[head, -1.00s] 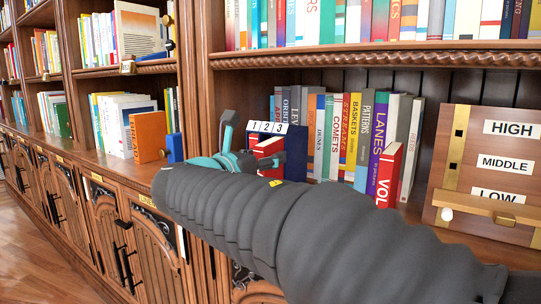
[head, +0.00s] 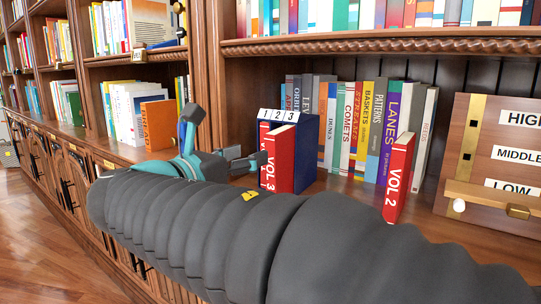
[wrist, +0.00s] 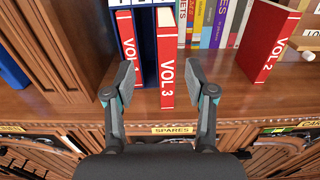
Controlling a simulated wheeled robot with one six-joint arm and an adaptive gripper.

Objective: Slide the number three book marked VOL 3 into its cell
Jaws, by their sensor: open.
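The VOL 3 book (head: 276,165), red with a pale top, stands upright at the front of the blue holder (head: 309,155) marked 1, 2, 3. In the wrist view its spine (wrist: 166,65) is under the 3 end and juts forward of the holder. The VOL 1 book (wrist: 127,45) stands in the left cell; the middle cell looks dark and empty. My gripper (wrist: 160,72) is open, its fingers in front of the holder, one on each side, VOL 3 nearer the right finger. I see no clear contact. In the head view my gripper (head: 228,136) is left of the holder.
The VOL 2 book (head: 397,180) leans on the shelf to the right. A row of books (head: 365,125) stands behind. A board (head: 500,160) with HIGH, MIDDLE and LOW labels is at far right. A wooden upright (wrist: 62,50) is left of the holder.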

